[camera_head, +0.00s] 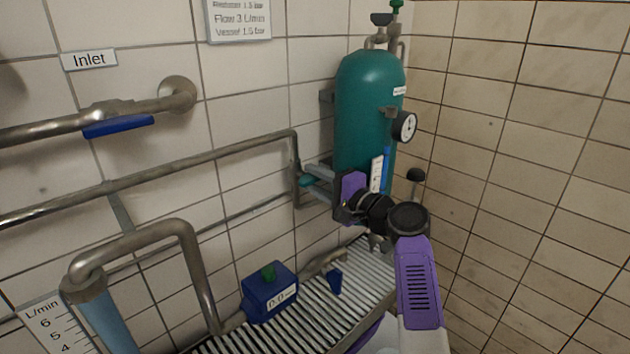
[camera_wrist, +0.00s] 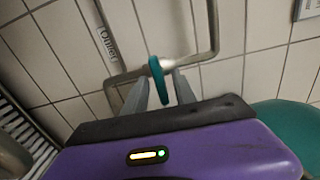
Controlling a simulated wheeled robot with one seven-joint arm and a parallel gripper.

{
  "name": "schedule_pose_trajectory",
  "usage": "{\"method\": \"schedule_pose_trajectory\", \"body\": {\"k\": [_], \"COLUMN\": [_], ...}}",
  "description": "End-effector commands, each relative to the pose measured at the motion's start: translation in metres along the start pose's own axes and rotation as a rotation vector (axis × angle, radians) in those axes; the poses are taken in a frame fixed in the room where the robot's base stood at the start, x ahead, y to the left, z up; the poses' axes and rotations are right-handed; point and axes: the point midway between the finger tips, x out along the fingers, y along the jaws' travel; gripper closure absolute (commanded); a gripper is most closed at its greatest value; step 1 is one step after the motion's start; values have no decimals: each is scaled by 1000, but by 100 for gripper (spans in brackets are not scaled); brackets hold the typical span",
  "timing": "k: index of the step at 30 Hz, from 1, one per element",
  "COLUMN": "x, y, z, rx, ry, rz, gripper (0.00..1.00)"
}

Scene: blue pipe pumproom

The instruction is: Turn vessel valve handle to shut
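A teal valve handle (camera_wrist: 158,80) sits on a grey wall pipe (camera_wrist: 202,58) and lies between the two fingers of my gripper (camera_wrist: 163,88) in the wrist view. The fingers stand apart on either side of it; narrow gaps seem to show, and firm contact cannot be seen. In the head view my gripper (camera_head: 315,180) reaches left toward the pipe beside the teal vessel (camera_head: 368,105), and only a little of the teal handle (camera_head: 308,183) shows. I cannot tell whether this handle is the one named for the vessel.
A gauge (camera_head: 404,127) and top fittings (camera_head: 381,20) sit on the vessel. A blue inlet handle (camera_head: 118,127) is on the left wall pipe. A blue box meter (camera_head: 270,291) stands on the slatted grating (camera_head: 310,325). A tiled wall (camera_head: 530,150) closes the right side.

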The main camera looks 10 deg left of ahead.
Motion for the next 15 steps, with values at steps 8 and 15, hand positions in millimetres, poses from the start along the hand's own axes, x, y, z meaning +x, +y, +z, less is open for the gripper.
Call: {"method": "schedule_pose_trajectory", "body": {"k": [8,15], "x": [-26,-61], "y": [2,2], "z": [0,-1], "rx": [-3,-2], "ry": [2,3], "rz": [1,1], "gripper": [67,67]}}
